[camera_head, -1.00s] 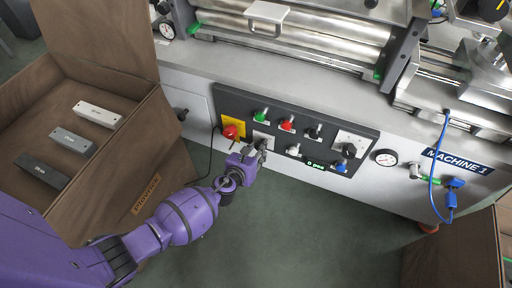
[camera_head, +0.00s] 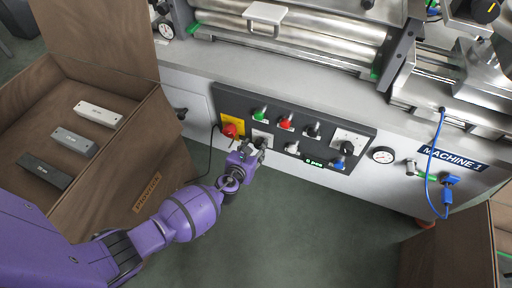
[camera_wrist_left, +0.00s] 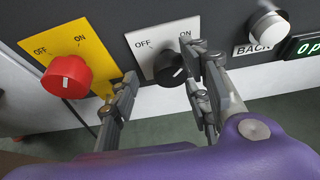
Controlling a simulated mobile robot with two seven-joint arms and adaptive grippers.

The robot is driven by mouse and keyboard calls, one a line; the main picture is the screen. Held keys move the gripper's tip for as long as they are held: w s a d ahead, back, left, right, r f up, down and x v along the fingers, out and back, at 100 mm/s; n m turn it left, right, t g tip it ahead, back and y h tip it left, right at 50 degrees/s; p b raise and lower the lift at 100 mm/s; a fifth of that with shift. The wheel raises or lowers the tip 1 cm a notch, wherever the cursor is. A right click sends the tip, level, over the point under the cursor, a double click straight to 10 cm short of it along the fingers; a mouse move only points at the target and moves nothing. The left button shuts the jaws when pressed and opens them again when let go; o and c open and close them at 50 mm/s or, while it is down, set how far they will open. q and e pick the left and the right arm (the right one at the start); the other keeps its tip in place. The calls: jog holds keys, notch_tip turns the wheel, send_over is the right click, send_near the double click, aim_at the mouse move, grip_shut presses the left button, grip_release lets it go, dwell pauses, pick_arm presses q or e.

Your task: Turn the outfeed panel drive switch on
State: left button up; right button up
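A dark outfeed panel (camera_head: 228,102) on the machine front carries the switches. My left gripper (camera_head: 252,146) is at the black knob. Its fingers (camera_wrist_left: 163,82) are apart, one on each side of the knob; I cannot tell whether they touch it. My right gripper is not in view.
Green (camera_head: 261,114), red (camera_head: 285,123) and other knobs line the panel, with a small green-lit display (camera_head: 314,162). A pressure gauge (camera_head: 382,155) and blue cable (camera_head: 433,170) are to the right. A brown box (camera_head: 135,150) with labelled blocks stands at left.

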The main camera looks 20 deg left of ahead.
pick_arm(q)
jog(key=shift+d, duration=0.2)
dwell(0.4)
jog(key=v, duration=1.2)
jog(key=shift+a, duration=0.1)
